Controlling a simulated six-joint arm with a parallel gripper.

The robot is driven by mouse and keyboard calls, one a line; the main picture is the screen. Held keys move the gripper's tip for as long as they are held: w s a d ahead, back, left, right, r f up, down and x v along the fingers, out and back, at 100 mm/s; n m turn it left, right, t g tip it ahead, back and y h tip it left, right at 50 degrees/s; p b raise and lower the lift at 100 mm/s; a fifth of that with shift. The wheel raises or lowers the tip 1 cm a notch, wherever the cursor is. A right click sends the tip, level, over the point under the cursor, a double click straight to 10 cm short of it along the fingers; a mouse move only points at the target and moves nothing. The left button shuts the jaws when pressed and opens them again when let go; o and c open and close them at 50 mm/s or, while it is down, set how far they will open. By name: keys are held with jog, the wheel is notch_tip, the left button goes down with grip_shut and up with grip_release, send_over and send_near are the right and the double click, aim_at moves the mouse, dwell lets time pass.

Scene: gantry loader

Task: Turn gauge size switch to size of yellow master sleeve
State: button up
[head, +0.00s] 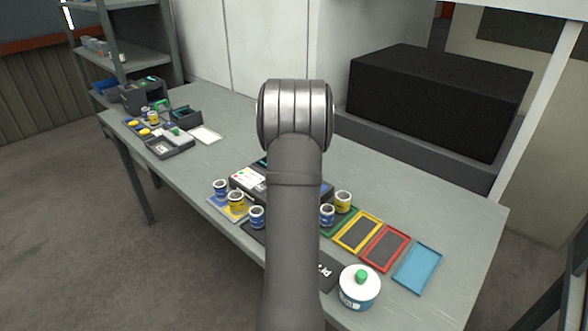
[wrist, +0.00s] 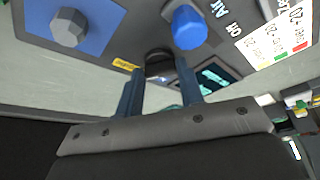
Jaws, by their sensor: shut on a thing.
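In the wrist view my gripper (wrist: 160,72) has its two blue-grey fingers on either side of a dark round knob (wrist: 159,56) on the gauge panel, beside a small yellow label (wrist: 125,63). The fingers are shut on this knob; its pointer and setting cannot be read. In the head view my arm hides the gripper and much of the gauge box (head: 247,178). Yellow-banded sleeves stand left (head: 236,203) and right (head: 343,203) of the box, among blue-banded ones (head: 327,215). I cannot tell which is the master.
Beside the held knob are a blue knob (wrist: 188,28) near "Air ON" lettering and a grey hexagonal knob (wrist: 68,27) on a blue patch. A white lidded pot (head: 349,292) stands in front.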

jog(key=o, duration=1)
jog(key=v, duration=1.7)
jog(key=shift+s+d+r, duration=0.1)
jog(key=shift+r, duration=0.1)
jog(key=x, duration=1.7)
jog(key=shift+f, duration=0.2)
jog(key=shift+r, duration=0.1)
